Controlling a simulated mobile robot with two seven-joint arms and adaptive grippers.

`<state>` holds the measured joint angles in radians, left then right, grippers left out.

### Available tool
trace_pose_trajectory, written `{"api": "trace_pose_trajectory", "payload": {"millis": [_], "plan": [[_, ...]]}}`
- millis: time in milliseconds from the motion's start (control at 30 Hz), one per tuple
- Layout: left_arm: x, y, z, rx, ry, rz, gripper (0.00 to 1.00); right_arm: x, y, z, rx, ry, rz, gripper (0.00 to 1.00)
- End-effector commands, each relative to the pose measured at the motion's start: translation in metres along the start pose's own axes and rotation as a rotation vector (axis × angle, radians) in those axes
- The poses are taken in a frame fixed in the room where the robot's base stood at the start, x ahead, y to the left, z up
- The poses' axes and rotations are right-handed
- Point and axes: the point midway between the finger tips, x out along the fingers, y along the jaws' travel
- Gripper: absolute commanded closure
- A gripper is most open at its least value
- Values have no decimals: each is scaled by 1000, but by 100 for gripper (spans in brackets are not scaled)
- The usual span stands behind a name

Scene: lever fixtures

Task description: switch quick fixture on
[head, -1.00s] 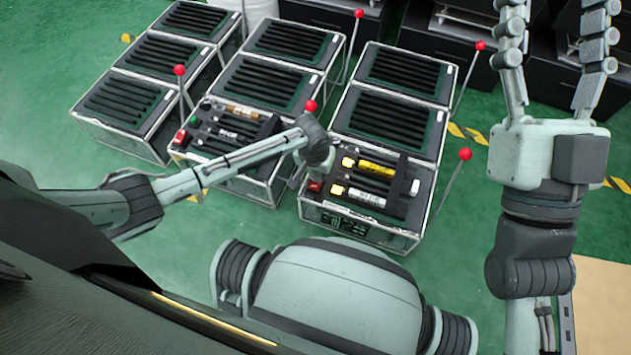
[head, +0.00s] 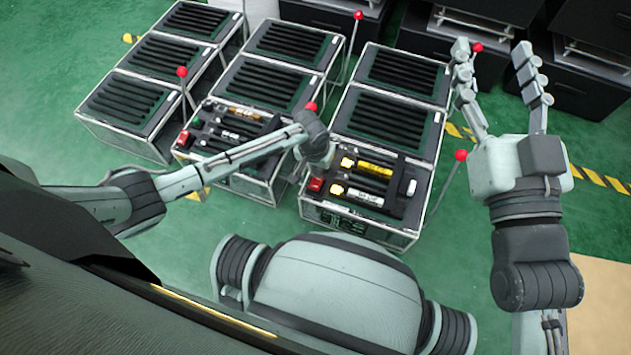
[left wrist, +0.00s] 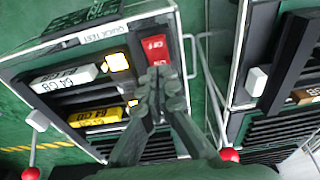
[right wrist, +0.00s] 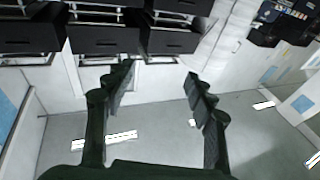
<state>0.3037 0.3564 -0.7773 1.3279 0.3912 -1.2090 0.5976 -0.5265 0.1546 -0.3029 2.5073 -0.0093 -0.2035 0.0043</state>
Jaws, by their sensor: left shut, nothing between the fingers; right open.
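The quick fixture (head: 352,228) is the front right box, with yellow and white labelled modules and a red switch (head: 316,184) at its front left corner. The left wrist view shows its "QUICK TEST" label (left wrist: 101,32), the red switch (left wrist: 154,49) and a lit yellow-white square (left wrist: 117,62). My left gripper (left wrist: 162,78) is shut and empty, its tips close to the switch's lower edge; I cannot tell if they touch. In the head view its fingers are mostly hidden by my wrist. My right gripper (head: 492,60) is open and empty, raised right of the boxes.
A similar fixture (head: 232,150) stands to the left, with its own red switch (head: 183,138). Red-balled levers (head: 460,155) rise beside the boxes. Black cabinets (head: 590,80) stand at the back right. Green floor is clear in front.

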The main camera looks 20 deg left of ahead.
Motion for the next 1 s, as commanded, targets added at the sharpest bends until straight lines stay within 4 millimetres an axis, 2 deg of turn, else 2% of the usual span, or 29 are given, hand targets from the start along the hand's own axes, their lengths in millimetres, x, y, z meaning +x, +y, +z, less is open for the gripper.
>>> {"api": "trace_pose_trajectory", "payload": {"millis": [467, 1000], "plan": [[-7, 0, -1, 0, 0, 0, 100, -4, 15, 35, -30, -175, 28, 45], [-14, 0, -2, 0, 0, 0, 100, -18, 35, 72, -58, -373, 65, 45]]}}
